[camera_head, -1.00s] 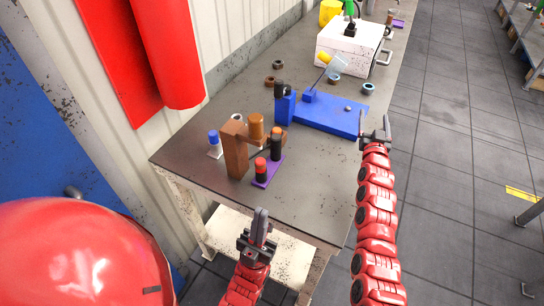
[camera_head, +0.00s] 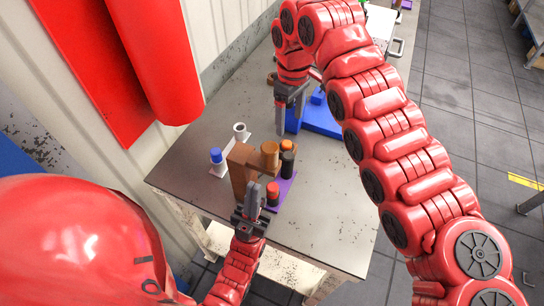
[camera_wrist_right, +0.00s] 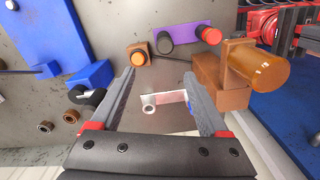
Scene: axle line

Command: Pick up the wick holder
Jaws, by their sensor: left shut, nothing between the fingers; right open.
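No part is labelled, so I cannot tell for certain which is the wick holder. A small pale plate with a white ring (camera_head: 240,132) lies at the table's left, a blue-capped piece (camera_head: 217,157) at its near end. In the right wrist view the pale ring piece (camera_wrist_right: 150,107) lies between and beyond the open fingers. My right gripper (camera_head: 290,115) is open, pointing down above the table, right of that piece; it also shows in the wrist view (camera_wrist_right: 160,80). My left gripper (camera_head: 250,197) is shut and empty at the table's near edge.
A blue base (camera_head: 318,120) lies behind, partly hidden by my right arm. Dark rings (camera_wrist_right: 45,127) lie nearby. The near-right table is clear.

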